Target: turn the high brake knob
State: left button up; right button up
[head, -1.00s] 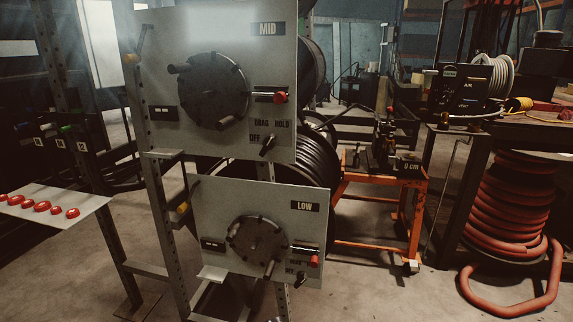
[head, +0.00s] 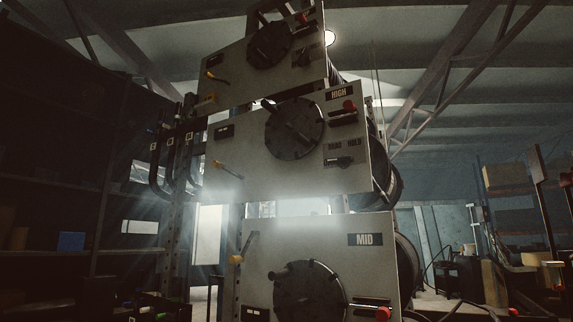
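The HIGH panel (head: 235,165) is in the middle of the head view, a pale plate with a dark round crank wheel (head: 294,128). Its brake knob (head: 340,161) is a small dark lever at the lower right, under the words DRAG and HOLD. A red-tipped handle (head: 349,106) sits above those words, below the HIGH label (head: 339,94). Neither of my grippers shows in the view, and nothing of mine touches the knob.
The MID panel (head: 255,268) stands below, with its own wheel (head: 309,291) and red-tipped handle (head: 382,313). Another panel (head: 230,75) is above. Dark shelving (head: 75,250) stands left. Hooked black bars (head: 165,160) hang beside the HIGH panel.

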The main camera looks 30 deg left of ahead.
aim_at(343, 162)
jog(key=u, duration=0.7)
jog(key=k, duration=0.35)
jog(key=z, duration=1.25)
